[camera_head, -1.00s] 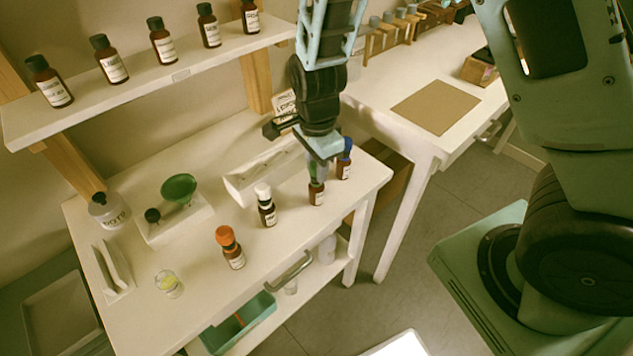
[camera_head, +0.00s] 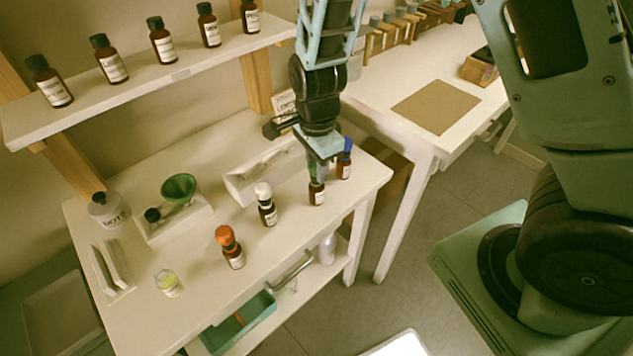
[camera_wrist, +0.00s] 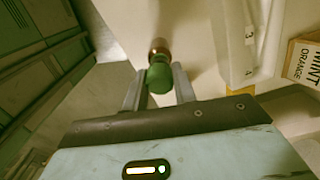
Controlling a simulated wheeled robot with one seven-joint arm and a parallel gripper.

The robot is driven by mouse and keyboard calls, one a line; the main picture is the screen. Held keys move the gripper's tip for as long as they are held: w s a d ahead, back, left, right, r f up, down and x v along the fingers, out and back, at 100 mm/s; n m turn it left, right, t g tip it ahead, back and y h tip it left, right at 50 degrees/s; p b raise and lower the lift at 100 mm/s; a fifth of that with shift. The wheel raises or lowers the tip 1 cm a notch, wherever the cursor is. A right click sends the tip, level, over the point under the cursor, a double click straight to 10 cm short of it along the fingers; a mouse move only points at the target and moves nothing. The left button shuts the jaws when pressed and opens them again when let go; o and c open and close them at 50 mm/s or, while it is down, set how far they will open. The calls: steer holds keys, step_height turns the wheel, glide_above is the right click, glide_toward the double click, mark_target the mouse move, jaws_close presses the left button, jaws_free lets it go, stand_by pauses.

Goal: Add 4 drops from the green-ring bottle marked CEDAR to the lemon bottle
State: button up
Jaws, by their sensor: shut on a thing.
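My gripper (camera_head: 318,174) is over the small brown bottle (camera_head: 317,195) with a green top, near the right end of the white table. In the wrist view, its fingers are shut on the green dropper top (camera_wrist: 158,78). The bottle has a pale label, too small to read, and stands upright on the table. The collar below the green top shows gold-brown in the wrist view. A clear labelled bottle (camera_head: 107,212) stands at the back left; its lettering is unclear. I cannot tell which thing is the lemon bottle.
A blue-topped bottle (camera_head: 344,165) stands close right of my gripper; white-topped (camera_head: 266,207) and orange-topped (camera_head: 230,250) bottles stand to the left. A small glass (camera_head: 168,285) holds yellow liquid. Capped bottles line the shelf above.

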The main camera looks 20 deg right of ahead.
step_height(320, 180, up, 9)
steer(key=p, duration=0.9)
steer(key=shift+f, duration=0.15)
